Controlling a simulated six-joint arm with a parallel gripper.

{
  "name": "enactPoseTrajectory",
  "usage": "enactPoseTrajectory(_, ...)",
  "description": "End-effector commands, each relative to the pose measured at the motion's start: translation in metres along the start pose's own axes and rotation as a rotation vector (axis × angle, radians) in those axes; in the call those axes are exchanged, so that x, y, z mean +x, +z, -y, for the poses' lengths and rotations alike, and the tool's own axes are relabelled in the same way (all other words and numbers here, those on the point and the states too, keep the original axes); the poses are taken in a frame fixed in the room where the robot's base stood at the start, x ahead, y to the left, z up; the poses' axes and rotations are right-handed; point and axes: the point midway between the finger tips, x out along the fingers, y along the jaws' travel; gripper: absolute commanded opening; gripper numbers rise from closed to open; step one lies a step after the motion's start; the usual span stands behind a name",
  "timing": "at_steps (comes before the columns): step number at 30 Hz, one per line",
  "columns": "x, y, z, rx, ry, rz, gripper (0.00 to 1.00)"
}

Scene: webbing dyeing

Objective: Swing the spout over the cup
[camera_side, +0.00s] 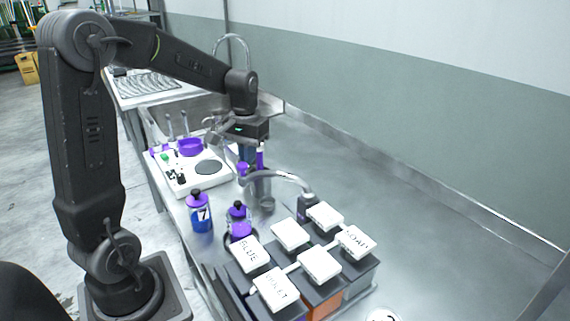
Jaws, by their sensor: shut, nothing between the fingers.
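The spout (285,177) is a curved silver tube. It rises from a dark base (307,206) and arches to the left. Its free end is near a small purple piece (242,168), just below my gripper. My gripper (253,165) points down with its fingers shut and empty, close to the spout's left part; I cannot tell whether they touch. A small grey metal piece (266,204) shows below the spout; I cannot tell whether it is the cup. A purple bowl-like vessel (191,147) sits on the white station at the left.
Several dark bins with white labelled lids, one reading BLUE (250,254), fill the front right. A sink (190,108) lies behind. The right of the steel bench (430,240) is mostly clear.

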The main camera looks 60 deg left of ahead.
Motion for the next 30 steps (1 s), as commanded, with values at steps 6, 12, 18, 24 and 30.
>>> enactPoseTrajectory(6,0.0,0.004,0.0,0.0,0.0,0.0,0.0)
enactPoseTrajectory(12,0.0,0.014,0.0,0.0,0.0,0.0,0.0)
enactPoseTrajectory(18,0.0,0.023,0.0,0.0,0.0,0.0,0.0)
enactPoseTrajectory(24,0.0,0.023,0.0,0.0,0.0,0.0,0.0)
enactPoseTrajectory(30,0.0,0.025,0.0,0.0,0.0,0.0,0.0)
